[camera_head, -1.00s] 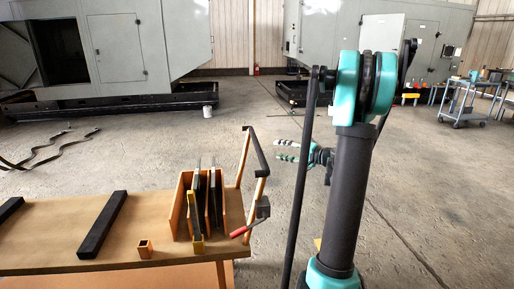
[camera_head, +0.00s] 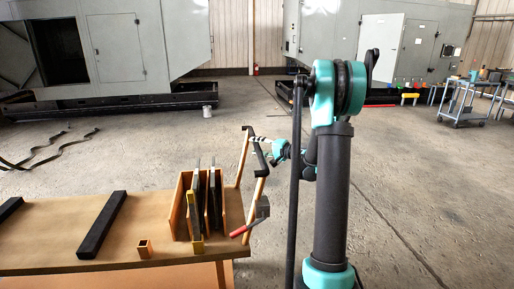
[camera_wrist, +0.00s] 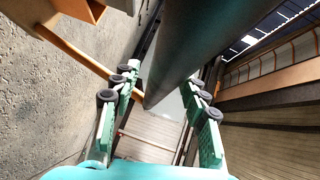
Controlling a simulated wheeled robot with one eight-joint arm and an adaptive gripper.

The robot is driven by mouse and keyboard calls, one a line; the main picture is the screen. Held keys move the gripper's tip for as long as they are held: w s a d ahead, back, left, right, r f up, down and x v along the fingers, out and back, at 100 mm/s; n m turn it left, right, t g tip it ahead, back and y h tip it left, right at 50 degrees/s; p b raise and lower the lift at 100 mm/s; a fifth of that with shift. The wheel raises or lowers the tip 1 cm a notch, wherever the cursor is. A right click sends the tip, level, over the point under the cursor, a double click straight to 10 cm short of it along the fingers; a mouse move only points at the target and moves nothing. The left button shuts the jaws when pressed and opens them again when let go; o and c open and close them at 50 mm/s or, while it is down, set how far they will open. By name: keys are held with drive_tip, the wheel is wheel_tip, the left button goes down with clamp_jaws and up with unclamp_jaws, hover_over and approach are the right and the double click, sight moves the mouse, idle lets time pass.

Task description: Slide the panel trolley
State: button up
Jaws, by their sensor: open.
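The panel trolley (camera_head: 70,220) is a brown flat deck at the lower left of the head view. At its right end stands an orange-framed handle with a dark crossbar (camera_head: 257,152). My gripper (camera_head: 258,141) is at the upper part of this handle, partly overlapping it in the head view. In the wrist view my gripper (camera_wrist: 164,88) is open, its teal fingers on either side of a thick dark bar (camera_wrist: 182,45) that looks like the crossbar. I cannot tell whether the fingers touch the bar.
An orange rack (camera_head: 183,200) with upright dark panels stands on the deck beside a red-handled lever (camera_head: 242,230). Dark strips (camera_head: 102,225) and a small square orange tube (camera_head: 145,249) are on the deck. Large grey enclosures (camera_head: 150,40) stand behind.

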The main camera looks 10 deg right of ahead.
clamp_jaws()
drive_tip(key=shift+d, duration=0.15)
idle(0.4)
